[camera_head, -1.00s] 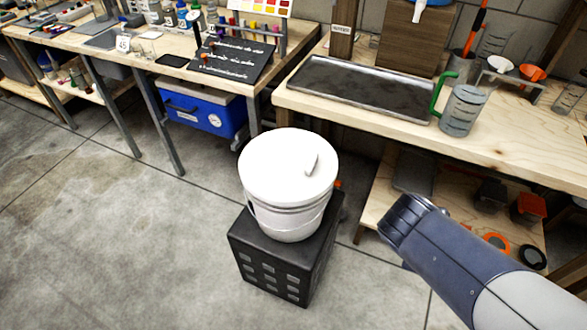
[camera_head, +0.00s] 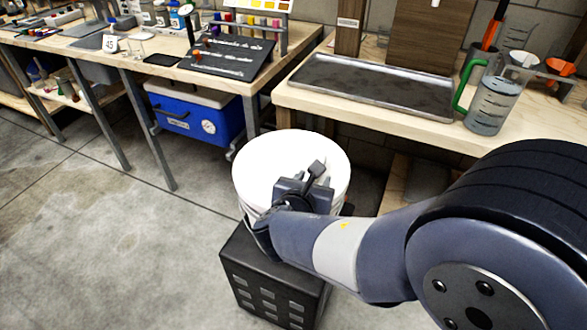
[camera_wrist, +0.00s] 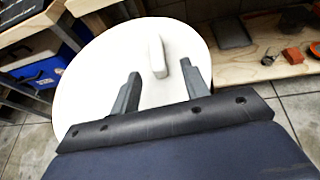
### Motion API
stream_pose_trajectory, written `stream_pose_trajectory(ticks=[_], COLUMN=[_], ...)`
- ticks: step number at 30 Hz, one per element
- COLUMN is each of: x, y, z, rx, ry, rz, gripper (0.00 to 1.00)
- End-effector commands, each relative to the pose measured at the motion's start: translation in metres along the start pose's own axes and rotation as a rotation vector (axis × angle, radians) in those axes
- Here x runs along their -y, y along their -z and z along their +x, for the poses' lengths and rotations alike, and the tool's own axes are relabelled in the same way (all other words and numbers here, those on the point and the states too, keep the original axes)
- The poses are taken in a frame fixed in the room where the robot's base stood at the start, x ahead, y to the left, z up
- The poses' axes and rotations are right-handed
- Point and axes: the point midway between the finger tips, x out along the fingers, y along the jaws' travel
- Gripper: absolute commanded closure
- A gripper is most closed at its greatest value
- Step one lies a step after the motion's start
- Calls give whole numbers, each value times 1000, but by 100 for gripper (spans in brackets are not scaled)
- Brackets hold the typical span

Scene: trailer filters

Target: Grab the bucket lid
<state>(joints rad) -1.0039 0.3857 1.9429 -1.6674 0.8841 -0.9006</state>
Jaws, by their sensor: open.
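The white round bucket lid (camera_head: 268,165) sits on the white bucket (camera_head: 247,212), which stands on a black crate (camera_head: 270,280). In the wrist view the lid (camera_wrist: 100,75) fills the middle, and its raised white handle (camera_wrist: 157,55) stands up near the far part. My gripper (camera_head: 318,175) is over the right part of the lid. In the wrist view my gripper (camera_wrist: 160,85) is open, with one finger left and one right of the handle's line. The fingertips point at the handle and reach about its near end. I cannot tell how high they are above the lid.
A wooden workbench (camera_head: 400,130) with a dark tray (camera_head: 370,85) and a green-handled jug (camera_head: 493,105) stands behind on the right. A blue cooler (camera_head: 195,113) is under the left bench. The floor at left is clear.

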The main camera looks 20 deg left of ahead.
Motion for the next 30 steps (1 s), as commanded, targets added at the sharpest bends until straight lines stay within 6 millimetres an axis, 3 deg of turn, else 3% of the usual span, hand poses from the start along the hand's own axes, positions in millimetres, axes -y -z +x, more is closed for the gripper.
stream_pose_trajectory(ticks=[5,13,23,30], x=[0,-4,-5,-5], y=[1,1,0,0], z=[14,53,59,58], rx=[-1,-1,0,0], ry=[2,2,0,0], rz=[2,3,3,3], gripper=[56,56,56,76])
